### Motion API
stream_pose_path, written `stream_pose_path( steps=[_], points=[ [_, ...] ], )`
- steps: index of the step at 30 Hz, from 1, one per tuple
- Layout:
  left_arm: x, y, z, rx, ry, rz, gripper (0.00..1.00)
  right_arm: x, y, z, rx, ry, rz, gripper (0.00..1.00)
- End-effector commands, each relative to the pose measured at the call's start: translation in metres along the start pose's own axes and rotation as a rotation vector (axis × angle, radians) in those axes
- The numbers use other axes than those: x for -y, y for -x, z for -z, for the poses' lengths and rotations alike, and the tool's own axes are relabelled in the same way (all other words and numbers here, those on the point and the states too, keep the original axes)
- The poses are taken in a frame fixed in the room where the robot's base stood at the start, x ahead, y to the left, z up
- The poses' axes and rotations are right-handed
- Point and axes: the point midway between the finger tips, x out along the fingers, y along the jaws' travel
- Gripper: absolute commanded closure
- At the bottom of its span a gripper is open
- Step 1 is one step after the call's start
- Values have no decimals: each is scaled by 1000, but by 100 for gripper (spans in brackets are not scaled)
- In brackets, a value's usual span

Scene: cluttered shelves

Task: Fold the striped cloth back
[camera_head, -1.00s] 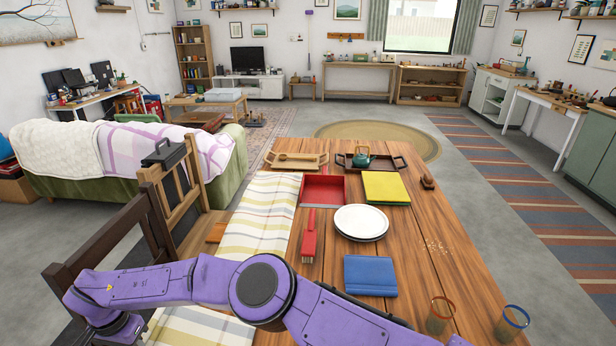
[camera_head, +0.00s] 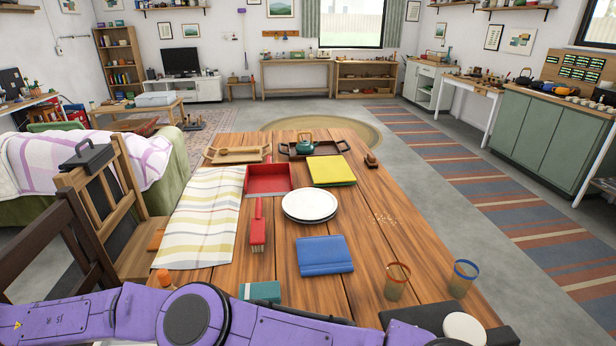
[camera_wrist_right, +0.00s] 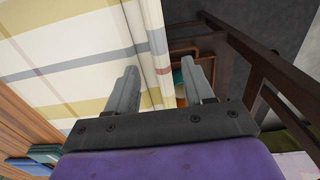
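The striped cloth (camera_head: 203,215), cream with yellow and grey bands, lies on the left side of the wooden table (camera_head: 340,265) in the head view. In the right wrist view the cloth (camera_wrist_right: 60,60) fills the upper left. My right gripper (camera_wrist_right: 158,70) is open there, with the cloth's long edge between its fingers. I cannot tell whether either finger touches it. My purple right arm crosses the bottom of the head view, and its gripper is outside that view. My left gripper is not in view.
A teal box (camera_head: 260,291) and orange-topped item (camera_head: 165,277) are nearer. A wooden chair (camera_head: 110,210) flanks the left edge.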

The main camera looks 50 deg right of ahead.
Motion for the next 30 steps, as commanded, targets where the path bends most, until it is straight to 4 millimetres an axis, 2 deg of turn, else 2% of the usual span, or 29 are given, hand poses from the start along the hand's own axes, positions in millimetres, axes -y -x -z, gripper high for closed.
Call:
stream_pose_path(
  steps=[5, 19, 30],
  points=[
    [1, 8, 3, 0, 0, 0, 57, 0, 12, 0, -1, 0, 1, 48],
    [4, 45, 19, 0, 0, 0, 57, 0, 69, 0, -1, 0, 1, 48],
    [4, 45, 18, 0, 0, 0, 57, 0, 70, 0, 0, 0, 0, 48]
  ],
)
